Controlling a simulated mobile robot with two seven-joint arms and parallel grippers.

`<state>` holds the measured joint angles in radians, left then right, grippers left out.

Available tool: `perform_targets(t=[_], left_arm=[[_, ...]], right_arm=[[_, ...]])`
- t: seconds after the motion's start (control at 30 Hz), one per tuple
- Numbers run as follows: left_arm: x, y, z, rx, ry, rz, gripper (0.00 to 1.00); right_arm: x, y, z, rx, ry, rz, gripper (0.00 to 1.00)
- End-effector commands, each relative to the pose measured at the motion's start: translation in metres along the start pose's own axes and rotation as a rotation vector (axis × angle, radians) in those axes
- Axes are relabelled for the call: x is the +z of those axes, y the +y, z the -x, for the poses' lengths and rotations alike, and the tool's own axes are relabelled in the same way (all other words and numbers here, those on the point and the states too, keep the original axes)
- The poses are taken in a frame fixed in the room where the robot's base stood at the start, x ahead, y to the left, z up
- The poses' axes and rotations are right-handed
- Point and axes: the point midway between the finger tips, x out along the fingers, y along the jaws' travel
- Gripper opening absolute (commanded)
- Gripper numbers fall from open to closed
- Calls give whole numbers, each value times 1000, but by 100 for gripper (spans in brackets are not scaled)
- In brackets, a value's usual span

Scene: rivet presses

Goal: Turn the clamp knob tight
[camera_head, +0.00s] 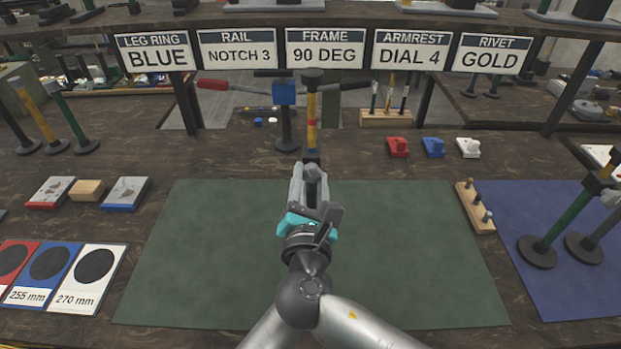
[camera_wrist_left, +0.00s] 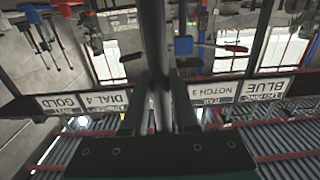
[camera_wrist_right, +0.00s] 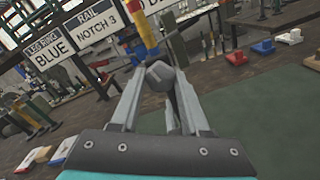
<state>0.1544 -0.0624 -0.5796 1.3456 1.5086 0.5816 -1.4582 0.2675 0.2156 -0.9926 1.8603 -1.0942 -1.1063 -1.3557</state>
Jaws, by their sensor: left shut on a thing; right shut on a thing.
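My right gripper (camera_head: 314,180), with its teal wrist part, is over the far middle of the green mat in the head view. In the right wrist view its fingers are shut on a dark grey faceted knob (camera_wrist_right: 160,76). The knob lies close in front of a yellow, red and blue post (camera_wrist_right: 146,36). My left gripper (camera_wrist_left: 158,95) is shut on a dark round bar (camera_wrist_left: 153,38) in its upside-down wrist view. In the head view I cannot make the left gripper out apart from the right one. The knob's far side and how it meets the bar are hidden.
The green mat (camera_head: 220,260) is clear around the arms. A blue block on a dark stand (camera_head: 285,94) is beyond it, beside a red-ended lever (camera_head: 212,85). Right are a wooden peg strip (camera_head: 474,206) and dark-footed posts (camera_head: 538,250). Sign boards (camera_head: 325,50) hang behind.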

Motion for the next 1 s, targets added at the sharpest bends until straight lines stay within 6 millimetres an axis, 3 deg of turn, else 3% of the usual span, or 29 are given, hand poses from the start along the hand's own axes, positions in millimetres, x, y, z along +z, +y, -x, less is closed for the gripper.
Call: perform_targets(t=[0.4,0.93,0.97,1.0], left_arm=[[-2,0,-1,-1,3,2,0],[-2,0,-1,-1,3,2,0],[-2,0,-1,-1,3,1,0],[-2,0,-1,-1,3,1,0]], right_arm=[[-1,0,1,0,1,-204,0],[0,1,0,1,1,-232,0],[0,1,0,1,1,-232,47],[0,1,0,1,1,-231,52]])
